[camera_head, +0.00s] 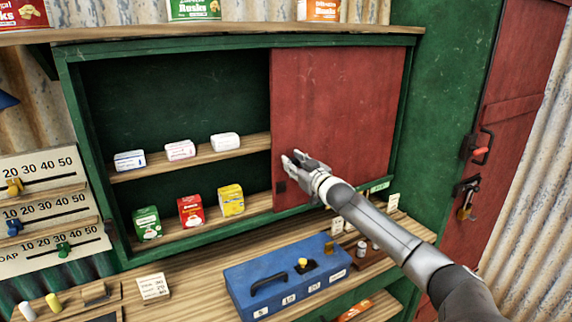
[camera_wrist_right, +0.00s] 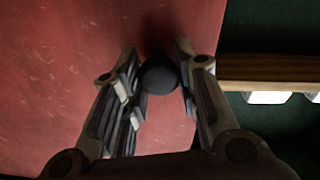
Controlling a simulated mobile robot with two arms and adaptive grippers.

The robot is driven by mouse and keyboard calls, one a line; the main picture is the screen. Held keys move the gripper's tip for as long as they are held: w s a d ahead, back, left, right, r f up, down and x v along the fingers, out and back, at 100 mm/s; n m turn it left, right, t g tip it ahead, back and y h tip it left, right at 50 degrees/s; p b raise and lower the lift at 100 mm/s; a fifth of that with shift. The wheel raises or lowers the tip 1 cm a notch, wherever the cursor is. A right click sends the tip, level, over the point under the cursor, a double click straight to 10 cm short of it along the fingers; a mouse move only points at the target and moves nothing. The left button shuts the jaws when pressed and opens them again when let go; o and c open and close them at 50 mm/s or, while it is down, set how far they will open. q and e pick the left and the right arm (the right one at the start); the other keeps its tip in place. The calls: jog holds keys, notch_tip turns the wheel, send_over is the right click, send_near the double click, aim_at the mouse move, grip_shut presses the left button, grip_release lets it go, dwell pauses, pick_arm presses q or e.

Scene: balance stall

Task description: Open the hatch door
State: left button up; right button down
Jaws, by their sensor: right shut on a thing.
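The hatch door (camera_head: 335,110) is a red panel covering the right half of the green cabinet; the left half stands uncovered. It also fills the left of the right wrist view (camera_wrist_right: 60,60). My right gripper (camera_head: 297,160) is at the panel's left edge, with its arm reaching in from the lower right. In the right wrist view its fingers are on either side of a round dark knob (camera_wrist_right: 160,75) on the panel, and shut on it. The gripper hides the knob in the head view. My left gripper is not in view.
Small white boxes (camera_head: 180,150) and colored cartons (camera_head: 190,210) stand on the cabinet's shelves. A blue box with a handle (camera_head: 290,285) sits on the wooden counter below. A tall red door with a latch (camera_head: 515,130) is at the right. Price boards (camera_head: 40,200) are at the left.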

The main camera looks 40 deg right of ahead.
jog(key=shift+d, duration=0.35)
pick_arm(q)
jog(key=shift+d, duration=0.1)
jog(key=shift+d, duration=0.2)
pick_arm(e)
jog(key=c, duration=1.1)
grip_release()
jog(key=shift+a, duration=0.15)
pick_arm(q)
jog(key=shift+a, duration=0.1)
pick_arm(e)
jog(key=shift+s, duration=0.1)
jog(key=shift+s+a+f, duration=0.1)
jog(key=shift+s+f, duration=0.05)
jog(key=shift+s, duration=0.2)
jog(key=v, duration=1.1)
